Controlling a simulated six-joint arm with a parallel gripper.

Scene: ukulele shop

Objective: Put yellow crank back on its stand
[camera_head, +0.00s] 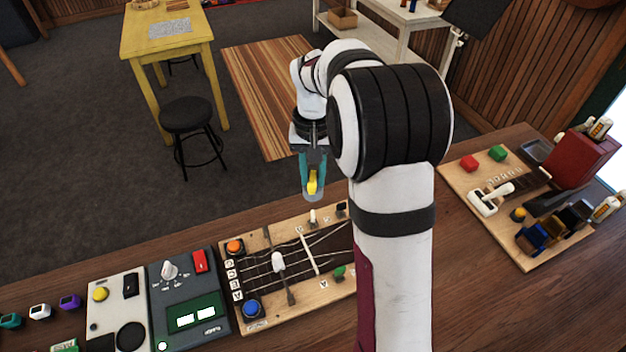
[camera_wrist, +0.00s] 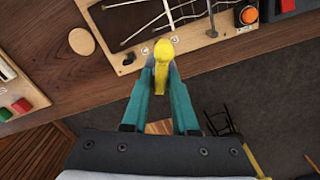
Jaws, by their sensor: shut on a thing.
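The yellow crank (camera_head: 312,182) is between the fingers of my gripper (camera_head: 313,188). My gripper is shut on it and holds it in the air, just beyond the far edge of the stringed board (camera_head: 262,318) in the head view. In the wrist view the yellow crank (camera_wrist: 163,52) sticks out past the teal fingertips (camera_wrist: 161,75), with its rounded end toward the board. I cannot tell for sure which part is its stand. A small white post (camera_head: 312,216) and a black block (camera_head: 341,208) stand at the board's far edge, close to the crank.
Left of the stringed board are a grey tuner device (camera_head: 186,290) and a pale pedal (camera_head: 116,308). A second board (camera_head: 462,178) with red and green blocks and several tools is at right. A round tan disc (camera_wrist: 82,41) lies on the bench. My arm hides the middle bench.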

